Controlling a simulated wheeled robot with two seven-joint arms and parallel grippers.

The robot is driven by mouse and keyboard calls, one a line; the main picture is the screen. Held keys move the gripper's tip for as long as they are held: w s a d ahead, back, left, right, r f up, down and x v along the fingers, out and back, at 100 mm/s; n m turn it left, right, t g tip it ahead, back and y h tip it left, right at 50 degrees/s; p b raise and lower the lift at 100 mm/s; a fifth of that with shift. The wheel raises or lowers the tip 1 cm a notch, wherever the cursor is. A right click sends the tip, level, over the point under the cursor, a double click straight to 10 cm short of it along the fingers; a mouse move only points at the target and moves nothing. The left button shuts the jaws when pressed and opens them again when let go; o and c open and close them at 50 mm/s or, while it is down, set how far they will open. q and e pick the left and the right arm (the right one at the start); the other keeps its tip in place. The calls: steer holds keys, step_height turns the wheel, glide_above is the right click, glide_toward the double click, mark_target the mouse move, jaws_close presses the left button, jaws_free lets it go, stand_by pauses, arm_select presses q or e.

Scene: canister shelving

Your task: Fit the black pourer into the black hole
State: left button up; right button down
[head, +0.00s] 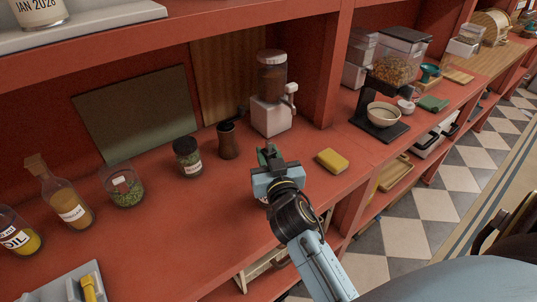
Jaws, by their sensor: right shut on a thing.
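My right gripper (268,157) reaches over the red counter from the lower right. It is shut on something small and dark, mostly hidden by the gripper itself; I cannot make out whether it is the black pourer. A pale piece shows just under the gripper and is largely covered. I cannot pick out the black hole. A dark brown cylinder (228,142) with a dark top stands to the left of the gripper, apart from it. My left gripper is not in view.
A jar of herbs (187,158), a green-filled jar (124,188), a corked bottle (67,203) and an oil bottle (18,238) stand left. A white dispenser (271,115) stands behind my gripper. A yellow sponge (332,161) lies right.

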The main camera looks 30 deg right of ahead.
steer(key=shift+r, duration=0.1)
stand_by(0.3)
steer(key=shift+r+p, duration=2.35)
steer(key=shift+r, duration=0.05)
steer(key=shift+f, duration=0.1)
